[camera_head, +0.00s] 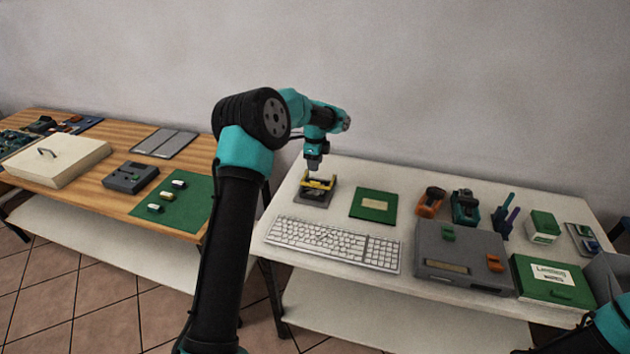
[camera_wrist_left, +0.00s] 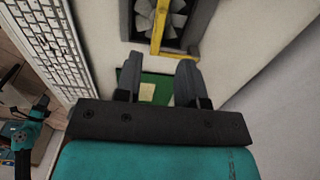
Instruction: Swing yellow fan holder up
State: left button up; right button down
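The yellow fan holder (camera_head: 319,183) sits on a dark fan unit (camera_head: 313,200) at the back left of the white table. In the left wrist view the holder (camera_wrist_left: 159,30) is a yellow bar lying across the grey-bladed fan (camera_wrist_left: 178,20) in its dark frame. My left gripper (camera_head: 314,168) points down just above the holder in the head view. In the left wrist view its two fingers (camera_wrist_left: 159,62) are apart with nothing held between them; the bar's end lies beyond the gap. I cannot tell whether they touch it. My right gripper is out of view.
A white keyboard (camera_head: 335,243) lies in front of the fan unit, and a green board (camera_head: 374,205) lies to its right. A grey box (camera_head: 465,254) and several tools stand further right. A wooden table (camera_head: 100,200) is at left.

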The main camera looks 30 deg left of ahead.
pick_arm(q)
notch_tip(320, 180, down, 8)
jog(key=shift+f, duration=0.1)
jog(key=shift+c, duration=0.4)
grip_shut()
dwell(0.4)
